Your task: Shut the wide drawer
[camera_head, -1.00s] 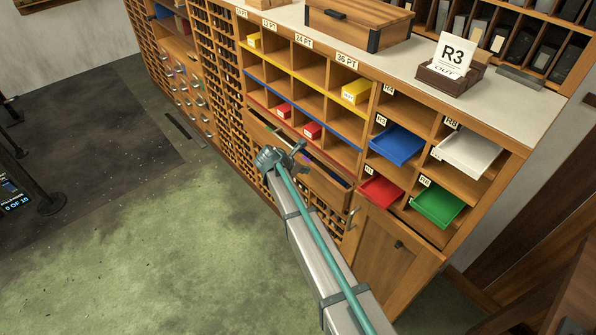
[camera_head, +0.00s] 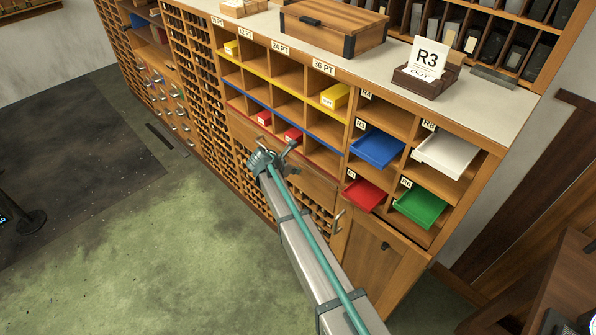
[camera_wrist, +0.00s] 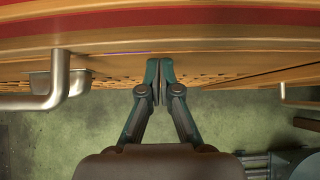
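The wide drawer (camera_head: 314,187) is a wooden front below the row of red-edged cubbyholes in the camera_head view. Its interior does not show, and it looks in or nearly in; my arm hides part of it, so I cannot tell whether it is fully flush. My gripper (camera_head: 276,160) is at the drawer front, left of its middle. In the camera_wrist view, my gripper (camera_wrist: 160,84) has its fingertips together with nothing seen between them, close to or touching the wooden front. A bent metal handle (camera_wrist: 60,82) shows at left there, and part of another at right.
Cubbyholes above hold red boxes (camera_head: 293,135) and a yellow box (camera_head: 334,96). Blue (camera_head: 377,148), white (camera_head: 447,154), red (camera_head: 364,194) and green (camera_head: 420,207) trays jut out at right. A cabinet door (camera_head: 375,268) stands below them. The green floor (camera_head: 190,240) in front is clear.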

